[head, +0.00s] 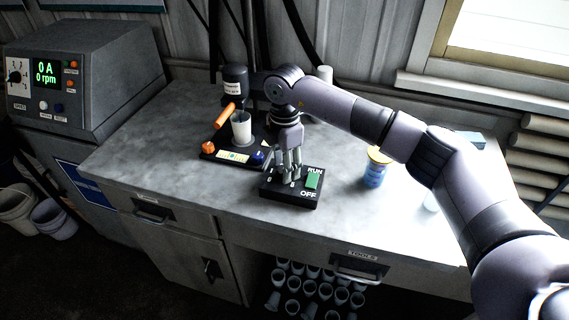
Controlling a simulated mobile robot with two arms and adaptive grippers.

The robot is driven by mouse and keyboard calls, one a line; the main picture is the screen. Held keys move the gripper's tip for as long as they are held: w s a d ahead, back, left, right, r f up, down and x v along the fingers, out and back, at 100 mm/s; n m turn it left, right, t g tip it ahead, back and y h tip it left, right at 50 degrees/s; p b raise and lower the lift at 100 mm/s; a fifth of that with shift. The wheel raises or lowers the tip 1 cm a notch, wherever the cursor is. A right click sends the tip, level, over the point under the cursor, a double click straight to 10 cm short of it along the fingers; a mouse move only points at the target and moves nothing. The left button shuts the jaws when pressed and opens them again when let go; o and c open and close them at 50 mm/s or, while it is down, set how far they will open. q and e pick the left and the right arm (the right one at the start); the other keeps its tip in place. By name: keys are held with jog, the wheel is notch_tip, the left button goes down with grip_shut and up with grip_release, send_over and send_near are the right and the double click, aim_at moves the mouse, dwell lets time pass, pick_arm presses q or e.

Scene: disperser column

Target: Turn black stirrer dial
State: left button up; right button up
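A black switch box (289,196) sits on the grey bench, with a green rocker switch (313,179) between the words RUN and OFF. Pale scale marks show on its left half. A dial there, if any, is hidden by my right gripper (289,170). The gripper points down over that half with its fingertips at or just above the top face; contact and finger opening are unclear. Another black dial (14,76) with a white scale is on the grey console (90,75) at the far left, whose display reads 0 A and 0 rpm. My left gripper is out of view.
Behind the box stands the disperser column (235,82) with an orange handle (225,116), a white beaker (241,128), and orange and blue knobs on its black base. A blue jar (376,168) with a yellowish lid stands to the right. The bench front-left is clear.

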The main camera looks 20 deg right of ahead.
dwell(0.3)
notch_tip(320, 180, up, 12)
dwell(0.4)
jog(key=shift+f, duration=0.15)
